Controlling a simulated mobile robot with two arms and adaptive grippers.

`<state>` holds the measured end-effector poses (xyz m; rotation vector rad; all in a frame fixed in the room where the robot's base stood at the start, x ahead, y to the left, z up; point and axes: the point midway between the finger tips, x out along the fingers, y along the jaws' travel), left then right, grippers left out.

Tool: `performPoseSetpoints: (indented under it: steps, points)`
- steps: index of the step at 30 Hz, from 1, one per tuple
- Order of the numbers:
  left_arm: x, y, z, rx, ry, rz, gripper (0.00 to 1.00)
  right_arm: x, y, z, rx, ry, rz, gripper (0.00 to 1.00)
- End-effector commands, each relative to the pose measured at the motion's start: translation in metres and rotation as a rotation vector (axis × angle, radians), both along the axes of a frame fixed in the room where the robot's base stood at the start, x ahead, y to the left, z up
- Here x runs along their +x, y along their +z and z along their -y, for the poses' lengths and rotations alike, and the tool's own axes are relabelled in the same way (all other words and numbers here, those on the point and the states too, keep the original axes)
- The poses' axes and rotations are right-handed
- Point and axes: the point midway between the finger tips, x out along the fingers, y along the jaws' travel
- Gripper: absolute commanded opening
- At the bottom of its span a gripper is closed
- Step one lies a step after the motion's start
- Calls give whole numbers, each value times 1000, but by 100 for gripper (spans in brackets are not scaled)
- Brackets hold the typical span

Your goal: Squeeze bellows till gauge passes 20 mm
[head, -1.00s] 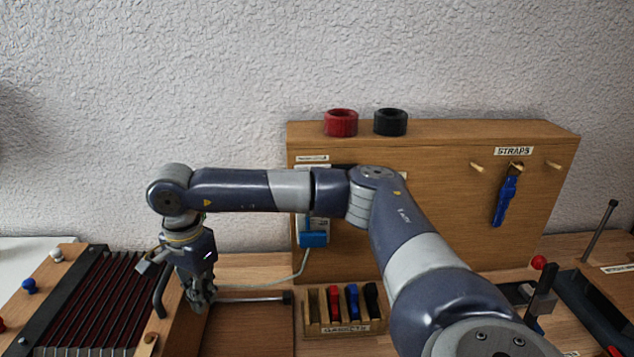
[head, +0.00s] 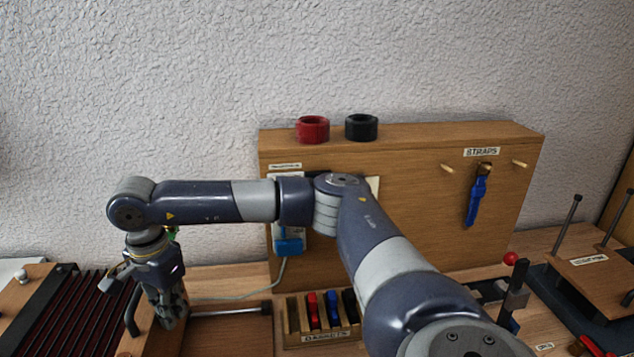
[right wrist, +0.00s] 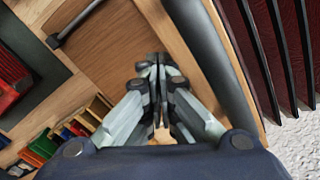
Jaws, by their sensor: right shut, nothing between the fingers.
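The bellows (head: 72,312), with dark red and black pleats, lie at the lower left of the head view, partly cut off. Their pleats also show at the upper right of the right wrist view (right wrist: 286,45). A dark bar handle (head: 132,312) stands on their wooden end board. My right gripper (head: 172,312) points down just right of this handle. Its fingers (right wrist: 156,65) are shut with nothing between them, beside the dark bar (right wrist: 212,60). The white and blue gauge unit (head: 289,246) hangs on the wooden panel; my arm hides part of it, and its reading is illegible.
A metal rod (head: 230,311) lies right of the gripper. A labelled rack (head: 322,338) holds coloured pieces. The wooden panel (head: 410,215) carries a red ring (head: 312,130), a black ring (head: 361,127) and a blue strap (head: 476,200). A thin tube runs from the gauge towards the bellows.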

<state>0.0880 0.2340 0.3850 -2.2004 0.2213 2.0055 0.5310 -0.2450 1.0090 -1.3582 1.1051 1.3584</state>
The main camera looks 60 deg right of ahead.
Motion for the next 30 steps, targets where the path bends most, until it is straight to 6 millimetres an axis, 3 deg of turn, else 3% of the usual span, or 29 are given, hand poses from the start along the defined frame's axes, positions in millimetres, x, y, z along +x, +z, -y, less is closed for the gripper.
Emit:
performPoseSetpoints:
  steps: [30]
  points:
    - [0,-7,-1,1,1,-1,49,4,0,-3,1,0,2,0]
